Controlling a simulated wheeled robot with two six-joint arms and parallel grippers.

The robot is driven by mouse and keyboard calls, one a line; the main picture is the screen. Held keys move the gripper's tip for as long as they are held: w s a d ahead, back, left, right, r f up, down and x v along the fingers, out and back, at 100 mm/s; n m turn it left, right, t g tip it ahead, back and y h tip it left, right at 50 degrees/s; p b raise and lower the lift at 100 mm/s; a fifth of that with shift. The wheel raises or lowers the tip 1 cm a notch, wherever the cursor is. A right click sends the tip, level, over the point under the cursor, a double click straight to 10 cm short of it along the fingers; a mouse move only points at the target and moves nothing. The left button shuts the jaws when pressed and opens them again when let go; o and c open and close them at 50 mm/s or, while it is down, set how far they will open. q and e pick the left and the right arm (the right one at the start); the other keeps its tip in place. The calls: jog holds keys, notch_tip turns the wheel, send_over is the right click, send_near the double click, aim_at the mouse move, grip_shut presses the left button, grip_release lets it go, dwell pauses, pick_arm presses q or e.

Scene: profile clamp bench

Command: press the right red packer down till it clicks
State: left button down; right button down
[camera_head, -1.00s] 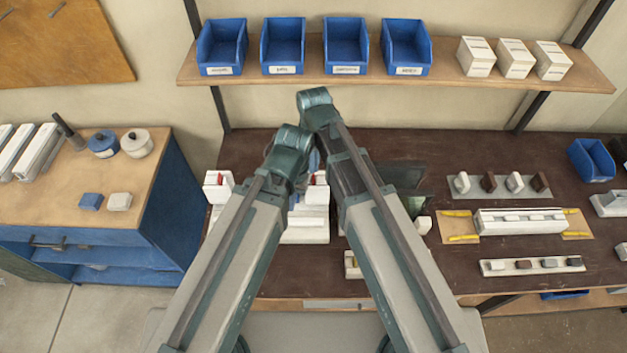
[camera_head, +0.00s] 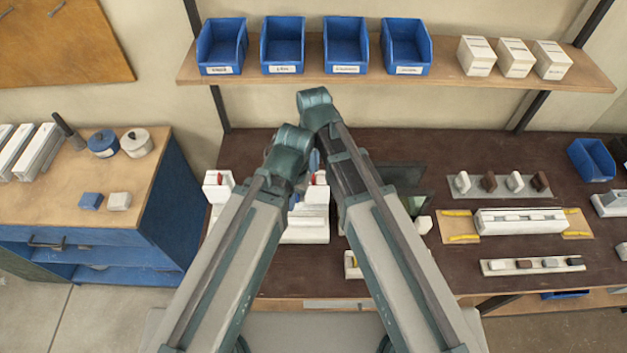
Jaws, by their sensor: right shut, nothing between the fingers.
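A white clamp fixture (camera_head: 306,235) stands on the dark bench, partly hidden behind my arms. At its left end is a white block (camera_head: 217,192) with a small red packer (camera_head: 220,178). At its right end is a second white block (camera_head: 317,195) with the right red packer (camera_head: 320,178) at its top. A small blue-grey tip, my right gripper (camera_head: 314,160), shows shut and empty between my two arms, close by the right red packer. I cannot tell whether it touches it. My left gripper is hidden behind my left arm.
A white profile (camera_head: 520,221) lies on a board at the right, with small blocks on a strip (camera_head: 500,184) behind it and another strip (camera_head: 532,266) in front. A dark panel (camera_head: 400,175) stands beside my right arm. Blue bins (camera_head: 345,46) stand on the shelf above.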

jog(key=shift+f+b, duration=0.45)
jog(key=shift+f, duration=0.1)
jog(key=shift+f+b, duration=0.45)
dwell(0.4)
jog(key=shift+r, duration=0.1)
notch_tip(320, 180, up, 7)
jog(key=p, duration=0.7)
dwell(0.3)
